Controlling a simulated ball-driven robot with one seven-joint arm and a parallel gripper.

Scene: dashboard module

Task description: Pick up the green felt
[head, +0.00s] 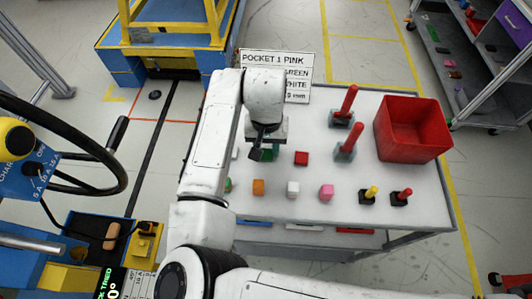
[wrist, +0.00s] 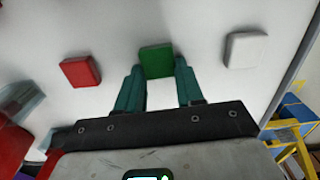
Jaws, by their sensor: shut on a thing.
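The green felt (wrist: 156,61) is a small green block between the teal fingertips of my gripper (wrist: 158,74) in the wrist view. My gripper is shut on it. It appears at or just above the white table top; I cannot tell whether it still touches. In the head view my gripper (head: 264,153) points down over the left part of the white table (head: 375,180), and it and the arm largely hide the felt.
A red block (head: 301,158) and a white block (wrist: 247,50) lie on either side. Orange (head: 259,187), white and pink (head: 327,191) blocks stand along the front. Red-handled tools (head: 346,105) and a red bin (head: 413,129) stand to the right. A text sign (head: 275,75) stands behind.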

